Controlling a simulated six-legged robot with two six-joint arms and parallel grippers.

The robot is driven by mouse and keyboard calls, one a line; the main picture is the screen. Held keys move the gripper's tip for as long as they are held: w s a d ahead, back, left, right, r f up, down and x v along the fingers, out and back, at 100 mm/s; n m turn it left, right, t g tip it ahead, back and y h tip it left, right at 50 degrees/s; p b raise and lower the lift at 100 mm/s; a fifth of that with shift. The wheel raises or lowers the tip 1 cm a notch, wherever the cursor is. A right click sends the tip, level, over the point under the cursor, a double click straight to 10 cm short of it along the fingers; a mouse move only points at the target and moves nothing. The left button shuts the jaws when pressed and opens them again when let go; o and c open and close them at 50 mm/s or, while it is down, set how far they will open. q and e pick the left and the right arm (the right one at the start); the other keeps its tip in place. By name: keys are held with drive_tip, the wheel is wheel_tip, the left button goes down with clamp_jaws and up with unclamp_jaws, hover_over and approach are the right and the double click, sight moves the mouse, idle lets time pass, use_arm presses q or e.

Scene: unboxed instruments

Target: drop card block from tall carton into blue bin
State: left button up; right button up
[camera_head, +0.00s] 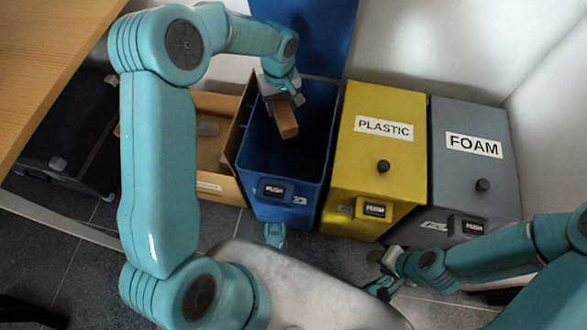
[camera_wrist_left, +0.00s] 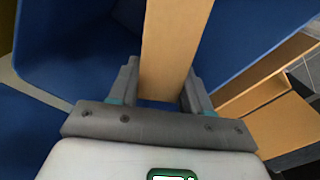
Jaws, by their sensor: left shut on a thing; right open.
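The card block (camera_head: 285,119) is a plain brown bar held by my left gripper (camera_head: 275,97) over the open blue bin (camera_head: 314,155). In the left wrist view the block (camera_wrist_left: 172,45) sits between the two grey fingers of my left gripper (camera_wrist_left: 160,85), with blue bin walls (camera_wrist_left: 75,55) around it. The bin's blue lid (camera_head: 305,35) stands raised at the back. My right gripper (camera_head: 382,273) is open and empty at the lower right, away from the bins.
A yellow PLASTIC bin (camera_head: 375,150) and a grey FOAM bin (camera_head: 470,180) stand shut to the right. An open brown carton (camera_head: 222,188) stands left of the blue bin. A black case (camera_head: 65,135) and a wooden table edge (camera_head: 45,60) are at the left.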

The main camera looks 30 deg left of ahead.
use_arm(q)
drive_tip(key=o, duration=1.1)
drive_tip(key=shift+r, duration=0.15)
wheel_tip(320, 180, up, 16)
drive_tip(key=p, duration=0.6)
drive_tip(key=shift+s, duration=0.1)
